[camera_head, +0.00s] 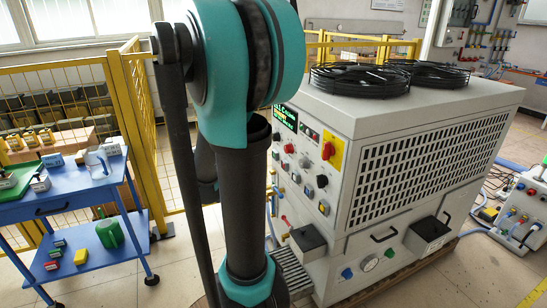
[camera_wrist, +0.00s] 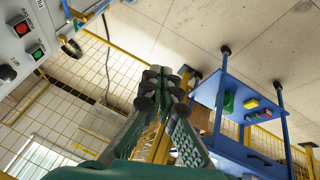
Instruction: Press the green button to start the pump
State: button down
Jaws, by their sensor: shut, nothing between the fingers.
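My gripper (camera_wrist: 165,85) shows in the wrist view with its fingers drawn together and nothing between them. In the head view my arm hides it. At the upper left of the wrist view is part of the machine's panel, with a small green button (camera_wrist: 38,54) in a square housing and a red button (camera_wrist: 20,28) beside it. The gripper is apart from both, to their right in the picture.
The panel carries a red knob on a yellow plate (camera_head: 328,150) and a small screen (camera_head: 285,117). Two black fans (camera_head: 360,78) sit on top. A blue cart (camera_head: 60,195) stands left, before a yellow mesh fence (camera_head: 60,85).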

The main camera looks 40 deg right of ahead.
jog(key=w+d+f+h, duration=0.2)
jog(key=w+d+h, duration=0.3)
jog(key=w+d, duration=1.3)
jog(key=w+d+f+n+h, duration=0.1)
jog(key=w+d+f, duration=0.3)
jog(key=d, duration=0.4)
jog(key=w+d+f+h, duration=0.2)
jog(key=w+d+f, duration=0.2)
jog(key=d, duration=0.4)
jog(key=shift+w+d+n+t, duration=0.3)
jog(key=shift+d+n, duration=0.1)
jog(key=s+d, duration=0.2)
jog(key=d, duration=0.6)
jog(key=shift+d, duration=0.3)
jog(key=shift+d, duration=0.1)
jog(key=shift+s+d, duration=0.15)
jog(key=shift+d, duration=0.15)
